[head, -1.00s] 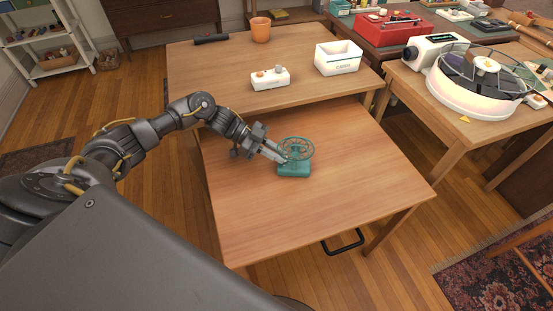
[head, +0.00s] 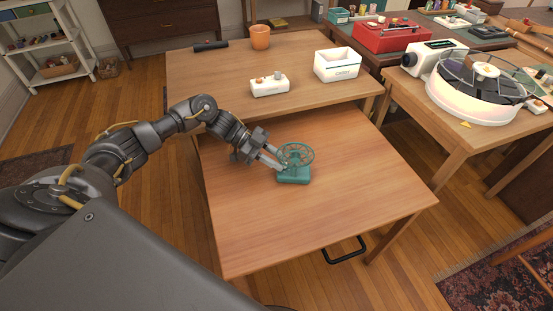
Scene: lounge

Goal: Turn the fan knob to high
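A small green desk fan (head: 294,175) with a round cage stands upright on the front wooden table. My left gripper (head: 281,164) reaches in from the left, with its fingertips at the left side of the fan, by the top of the base and the lower cage edge. The fan's knob is too small or hidden to make out. I cannot tell whether the fingers touch the fan or how far apart they are. My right gripper is not in view.
Behind on the table are a white box with knobs (head: 269,86), a white open bin (head: 337,65), an orange cup (head: 260,37) and a black cylinder (head: 211,46). A white turntable-like device (head: 478,88) stands right. The front table's surface (head: 350,190) is clear around the fan.

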